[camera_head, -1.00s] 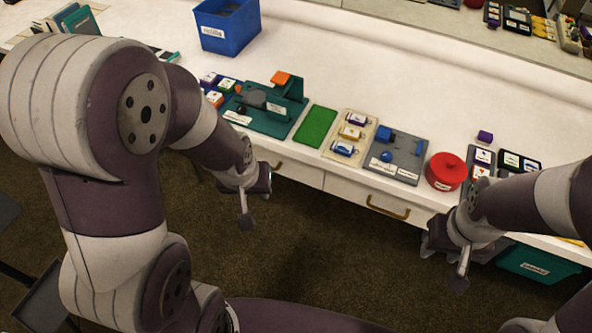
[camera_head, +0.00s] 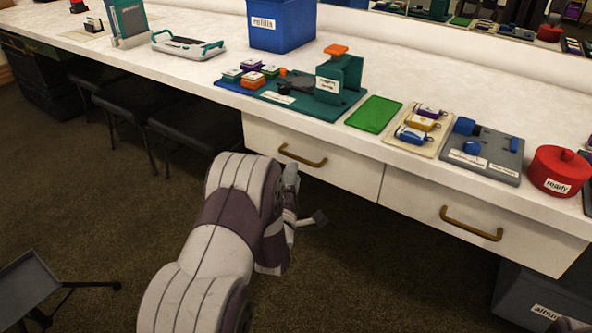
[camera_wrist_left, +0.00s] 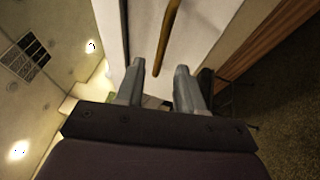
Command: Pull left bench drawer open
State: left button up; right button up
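The left bench drawer (camera_head: 345,172) has a white front under the bench top, and it looks closed, flush with the front beside it. Its brass bar handle (camera_head: 303,157) shows clear in the head view. My left gripper (camera_head: 307,192) is open and empty just in front of and below this handle. In the left wrist view the two fingers (camera_wrist_left: 158,78) are apart, with the brass handle (camera_wrist_left: 168,38) ahead, roughly in line with the gap. I see no contact with it.
The right drawer (camera_head: 425,205) with its own brass handle (camera_head: 471,223) adjoins on the right. A dark bin (camera_head: 535,300) stands below it. Black stools (camera_head: 195,130) stand under the bench at left. The floor before the drawer is open.

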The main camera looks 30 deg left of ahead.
pick_arm(q)
jog(key=b+x, duration=0.1)
jog(key=x, duration=0.4)
jog(key=shift+w, duration=0.1)
grip_shut()
jog(key=shift+f, duration=0.1)
